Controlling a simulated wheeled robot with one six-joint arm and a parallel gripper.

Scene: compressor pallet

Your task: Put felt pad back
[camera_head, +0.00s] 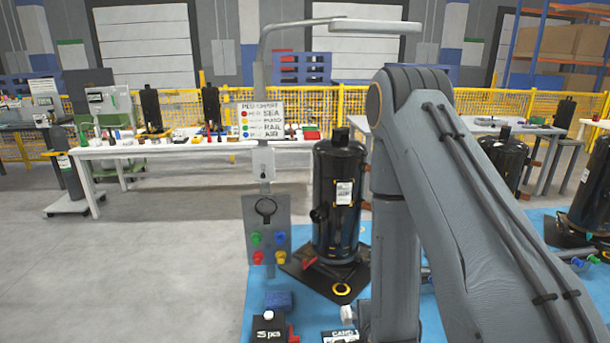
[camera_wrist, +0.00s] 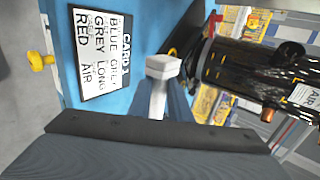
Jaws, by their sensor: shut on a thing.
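My gripper (camera_wrist: 160,97) shows in the wrist view, its narrow fingers shut on a pale block-headed piece (camera_wrist: 163,67). The piece has a white head and a pale grey stem; whether it is the felt pad I cannot tell for sure. A small white piece, seemingly the same one, shows in the head view (camera_head: 347,313) beside my forearm, just above a printed card (camera_head: 340,335). In the head view my gripper itself is hidden or out of frame.
The black compressor (camera_head: 340,200) stands upright on a dark base plate (camera_head: 310,268) over the blue pallet top (camera_head: 262,280). It also lies close on the right in the wrist view (camera_wrist: 255,75). A grey panel with coloured knobs (camera_head: 267,229) stands left. The printed card (camera_wrist: 100,55) is left of the held piece.

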